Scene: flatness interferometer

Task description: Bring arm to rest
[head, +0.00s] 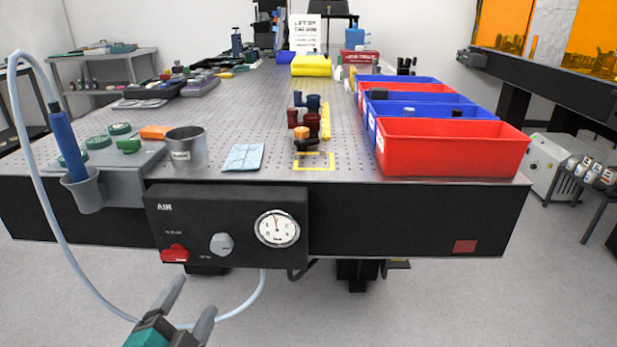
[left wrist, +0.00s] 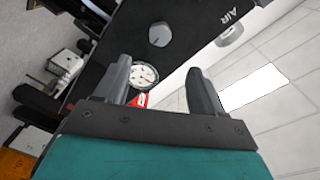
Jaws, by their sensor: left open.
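My left gripper (head: 187,312) is low in the head view, in front of and below the black air panel (head: 227,212) on the table's front face. Its two grey fingers are apart with nothing between them. In the left wrist view the open fingers (left wrist: 161,93) point toward the panel, with the pressure gauge (left wrist: 146,72) and the grey knob (left wrist: 160,34) beyond them. In the head view the gauge (head: 277,229), the grey knob (head: 222,244) and a red valve handle (head: 175,253) show on the panel. My right gripper is in neither view.
A pale hose (head: 72,275) loops from the upper left down past my left gripper to below the panel. A blue pen-like tool (head: 65,140) stands in a grey holder (head: 84,191). Red and blue bins (head: 452,150) line the table's right edge. The floor (head: 440,315) at front right is clear.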

